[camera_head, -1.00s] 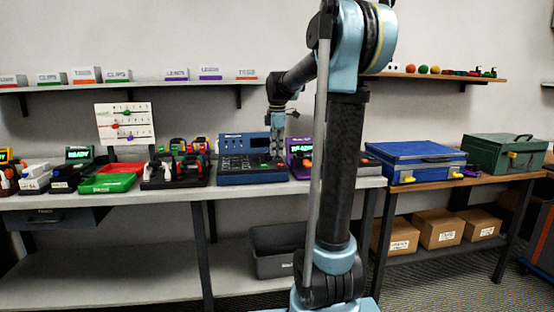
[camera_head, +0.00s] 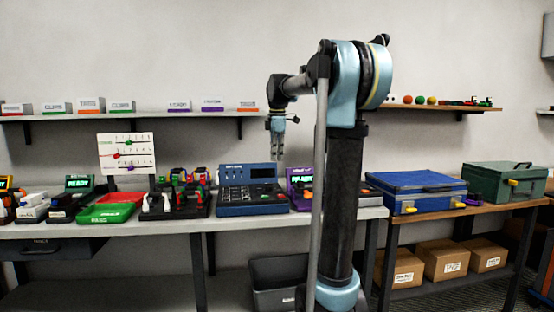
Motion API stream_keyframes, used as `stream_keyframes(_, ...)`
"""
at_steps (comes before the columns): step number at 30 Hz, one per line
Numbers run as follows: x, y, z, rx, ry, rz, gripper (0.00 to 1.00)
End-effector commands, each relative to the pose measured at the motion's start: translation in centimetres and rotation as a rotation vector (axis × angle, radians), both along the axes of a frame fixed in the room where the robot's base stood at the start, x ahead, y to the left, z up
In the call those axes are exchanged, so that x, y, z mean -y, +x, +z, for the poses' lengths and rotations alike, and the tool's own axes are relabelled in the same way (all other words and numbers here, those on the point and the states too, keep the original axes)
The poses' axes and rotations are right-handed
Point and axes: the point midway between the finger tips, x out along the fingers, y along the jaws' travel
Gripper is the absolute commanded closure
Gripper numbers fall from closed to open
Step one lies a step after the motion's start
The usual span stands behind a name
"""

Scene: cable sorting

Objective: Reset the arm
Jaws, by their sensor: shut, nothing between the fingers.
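My gripper (camera_head: 277,152) hangs fingers-down in the air above the bench, over the blue control box (camera_head: 250,200) and clear of it. Its fingers are shut and hold nothing. My arm rises in the middle of the view and bends left at the top towards the wall shelf. It hides part of the bench behind it.
The grey bench (camera_head: 150,228) holds red and green trays (camera_head: 110,210), a rack of connectors (camera_head: 180,195) and a purple box (camera_head: 300,180). A blue case (camera_head: 415,188) and a green case (camera_head: 505,180) stand right. A wall shelf (camera_head: 160,115) is behind the arm.

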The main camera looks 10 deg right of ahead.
Motion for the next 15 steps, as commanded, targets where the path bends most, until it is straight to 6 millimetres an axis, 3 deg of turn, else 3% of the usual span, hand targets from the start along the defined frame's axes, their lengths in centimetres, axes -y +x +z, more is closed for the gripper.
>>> stream_keyframes(4, 0.1, -0.4, -0.2, 0.001, 0.001, -0.015, 1.0)
stream_keyframes(7, 0.4, -1.8, -0.8, 0.005, 0.005, -0.067, 1.0)
stream_keyframes(15, 2.0, -9.3, -5.0, 0.028, 0.032, -0.372, 1.0)
